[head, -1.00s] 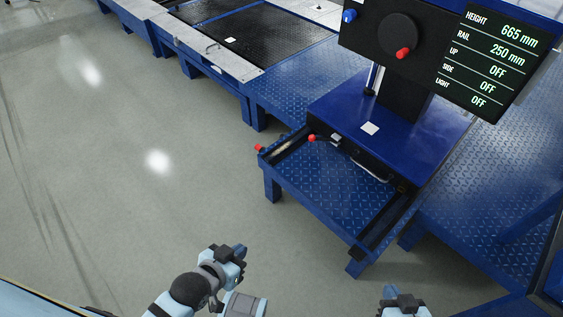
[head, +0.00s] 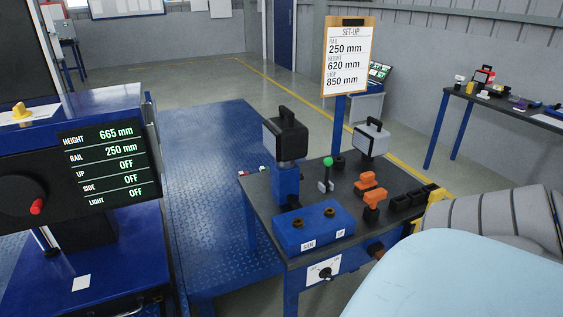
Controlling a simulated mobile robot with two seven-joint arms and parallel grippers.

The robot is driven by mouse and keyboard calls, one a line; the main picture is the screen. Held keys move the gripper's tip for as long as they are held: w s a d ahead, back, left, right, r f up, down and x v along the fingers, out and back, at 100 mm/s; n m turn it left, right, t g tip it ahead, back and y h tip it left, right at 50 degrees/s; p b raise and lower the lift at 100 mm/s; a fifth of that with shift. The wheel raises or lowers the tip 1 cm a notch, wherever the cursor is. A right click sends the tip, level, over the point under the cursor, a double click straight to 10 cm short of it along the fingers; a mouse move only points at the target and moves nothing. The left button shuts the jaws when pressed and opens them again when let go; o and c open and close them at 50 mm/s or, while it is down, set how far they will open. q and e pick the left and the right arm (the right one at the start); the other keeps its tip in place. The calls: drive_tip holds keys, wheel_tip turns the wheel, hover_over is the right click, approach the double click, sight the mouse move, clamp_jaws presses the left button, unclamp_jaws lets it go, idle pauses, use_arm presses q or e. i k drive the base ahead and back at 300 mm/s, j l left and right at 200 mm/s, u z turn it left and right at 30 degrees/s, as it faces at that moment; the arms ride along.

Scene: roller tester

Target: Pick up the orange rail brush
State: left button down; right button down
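Two orange handled tools stand on the dark top of the small blue-legged table. One orange tool (head: 367,180) is farther back. The other orange tool (head: 374,198) is nearer, close to the table's front edge. I cannot tell for sure from here which of them is the rail brush.
A set-up sign (head: 348,60) stands behind. The blue tester (head: 60,180) is left.

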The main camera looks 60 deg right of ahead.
sight(368, 183)
drive_tip(key=z, duration=2.35)
